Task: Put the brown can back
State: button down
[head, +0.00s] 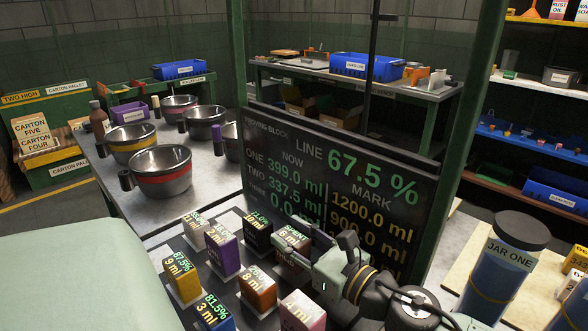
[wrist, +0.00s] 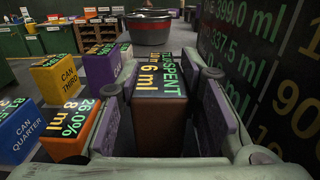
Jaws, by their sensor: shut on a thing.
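The brown can (wrist: 160,110) stands upright between the two fingers of my gripper (wrist: 163,118) in the wrist view. In the head view the same brown can (head: 291,240) is at the back right of the group of cans. My gripper (head: 300,257) reaches it from the right and is shut on it. The can's lower part is hidden by my gripper, so I cannot tell whether it touches the surface below.
An orange can (head: 258,290), a purple can (head: 223,254) and a dark can (head: 257,231) stand close by. A pink can (head: 302,312) is in front. Steel bowls (head: 160,172) stand on the table beyond.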

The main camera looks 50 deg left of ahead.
notch_tip(320, 180, down, 2)
jog(key=shift+w+f, duration=0.1)
jog(key=shift+f, duration=0.1)
jog(key=shift+f+b, duration=0.25)
jog(key=shift+b, duration=0.1)
jog(key=c, duration=1.1)
grip_release()
jog(key=shift+r, duration=0.1)
jog(key=shift+d+r+p, duration=0.1)
jog(key=shift+r+p, duration=0.15)
jog(key=shift+p, duration=0.2)
jog(key=d+b, duration=0.1)
jog(key=d, duration=0.2)
jog(key=w+d+b, duration=0.1)
jog(key=d+b, duration=0.1)
jog(key=d, duration=0.1)
jog(key=d+b, duration=0.1)
jog(key=d, duration=0.3)
jog(key=shift+w+d+f, duration=0.1)
jog(key=shift+w+f, duration=0.05)
jog(key=shift+f, duration=0.05)
jog(key=shift+d+r+b, duration=0.15)
jog(key=shift+d+b, duration=0.15)
jog(key=shift+d, duration=0.5)
